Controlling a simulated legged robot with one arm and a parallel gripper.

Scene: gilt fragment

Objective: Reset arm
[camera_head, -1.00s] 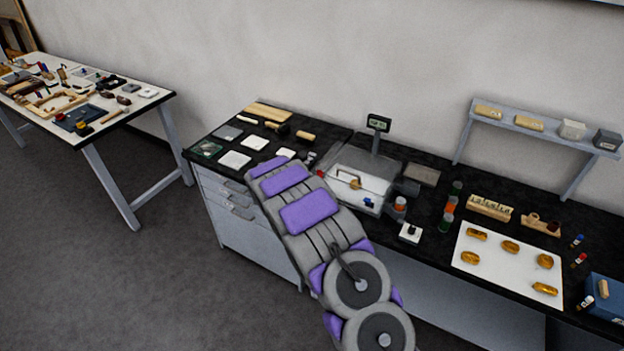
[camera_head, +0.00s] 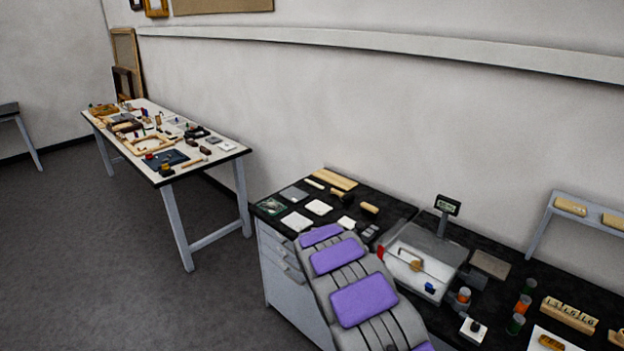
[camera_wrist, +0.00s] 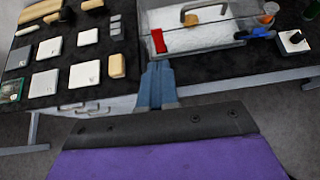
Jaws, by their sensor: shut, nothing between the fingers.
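My gripper (camera_wrist: 157,84) shows in the wrist view as blue-grey fingers close together at the front edge of the black bench. It is shut and empty, just in front of the clear-walled box (camera_wrist: 200,35). In the head view my arm, grey with purple pads, rises from the bottom edge and hides the gripper.
The black bench (camera_head: 392,220) carries white tiles (camera_head: 297,221), wooden blocks and a small display (camera_head: 447,205). Drawers lie under its left end. A cluttered white table (camera_head: 200,165) stands at the left, with open grey floor between. A shelf (camera_head: 590,215) is at the right.

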